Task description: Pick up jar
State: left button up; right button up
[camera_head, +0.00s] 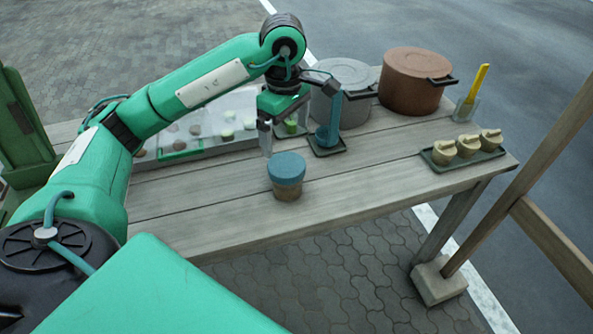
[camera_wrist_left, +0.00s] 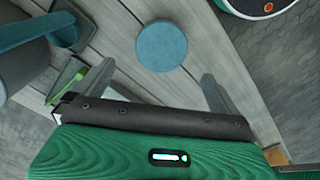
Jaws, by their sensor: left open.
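The jar (camera_head: 287,177) has a blue lid and a tan body and stands upright near the front edge of the wooden table. In the left wrist view its round blue lid (camera_wrist_left: 161,45) shows from above, beyond the fingers. My left gripper (camera_head: 268,142) hangs above and just behind the jar, fingers pointing down. In the left wrist view my left gripper (camera_wrist_left: 155,90) has its two fingers wide apart with nothing between them. The jar appears apart from the fingers. My right gripper is not in view.
A blue mug-like thing (camera_head: 326,136) on a dark tray stands close behind the jar. A grey pot (camera_head: 343,106) and a brown pot (camera_head: 412,82) stand at the back. A tray of several small pots (camera_head: 476,158) is at right. Bare planks lie right of the jar.

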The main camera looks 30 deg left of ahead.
aim_at(286, 164)
pick_arm(q)
jog(key=f, duration=0.8)
jog(key=shift+s, duration=0.2)
notch_tip(286, 164, down, 5)
jog(key=shift+a+f, duration=0.1)
jog(key=shift+a, duration=0.05)
jog(key=shift+c, duration=0.2)
jog(key=c, duration=1.1)
